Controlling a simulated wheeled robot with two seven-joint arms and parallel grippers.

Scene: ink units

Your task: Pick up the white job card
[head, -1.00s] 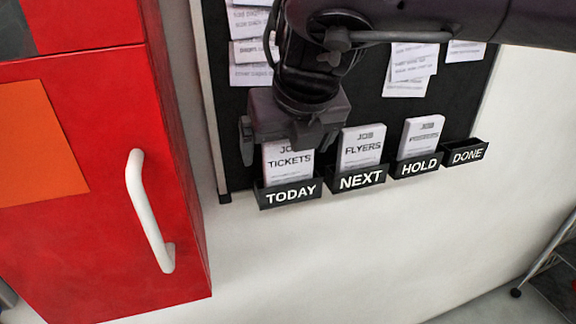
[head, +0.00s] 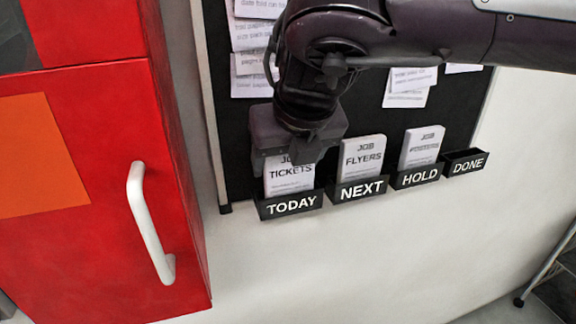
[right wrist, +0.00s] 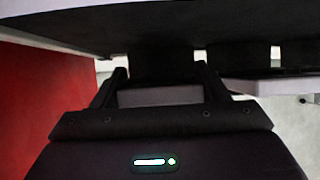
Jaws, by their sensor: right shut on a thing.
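A white job card reading "JOB TICKETS" (head: 289,180) stands upright in the black pocket marked TODAY (head: 291,205). My right gripper (head: 290,158) comes from above and is shut on this card's upper part, covering some of its top line. In the right wrist view, a pale grey card face (right wrist: 160,96) shows between the two dark fingers. The card's lower end is hidden inside the pocket. Other white cards stand in the pockets beside it: "JOB FLYERS" (head: 362,160) in NEXT and one with blurred print (head: 421,148) in HOLD. My left gripper is not in view.
The DONE pocket (head: 465,162) at the right shows no card. Printed sheets (head: 408,84) hang on the black board (head: 236,130) behind my arm. A red cabinet (head: 100,240) with a white handle (head: 150,225) stands close on the left. The wall below the pockets is clear.

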